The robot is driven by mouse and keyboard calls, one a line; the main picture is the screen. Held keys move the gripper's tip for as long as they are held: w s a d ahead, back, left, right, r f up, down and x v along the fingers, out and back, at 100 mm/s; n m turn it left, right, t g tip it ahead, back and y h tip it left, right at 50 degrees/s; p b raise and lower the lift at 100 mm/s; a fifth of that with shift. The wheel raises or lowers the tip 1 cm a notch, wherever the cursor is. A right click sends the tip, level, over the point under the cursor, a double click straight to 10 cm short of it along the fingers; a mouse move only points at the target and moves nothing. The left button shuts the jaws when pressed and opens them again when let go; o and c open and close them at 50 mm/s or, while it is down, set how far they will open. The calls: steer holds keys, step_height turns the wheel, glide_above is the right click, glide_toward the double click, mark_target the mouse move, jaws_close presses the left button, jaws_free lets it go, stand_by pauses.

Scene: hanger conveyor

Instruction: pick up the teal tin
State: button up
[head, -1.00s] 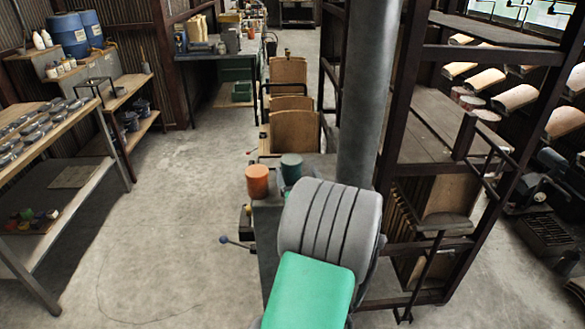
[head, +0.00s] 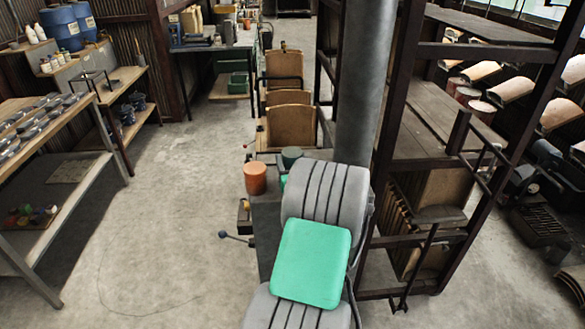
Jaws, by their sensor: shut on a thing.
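The teal tin (head: 292,157) is a dark, round tin. It shows just above the far edge of my grey ribbed arm, which hides its lower part. It is right of and slightly beyond an orange tin (head: 255,178), and its top sits higher in the picture. A small bright green sliver shows just under the teal tin, at the edge of my arm. My gripper's fingers are hidden behind my arm, so their contact with the tin cannot be seen.
The orange tin stands on a dark narrow stand (head: 266,230) with a blue-knobbed lever (head: 233,237). A grey column (head: 353,85) and a dark metal rack (head: 400,150) stand close on the right. Tan boards (head: 290,125) stand behind. The floor to the left is clear.

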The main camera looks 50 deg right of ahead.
steer(key=c, duration=0.9)
steer(key=shift+c, duration=0.3)
steer(key=shift+r, duration=0.15)
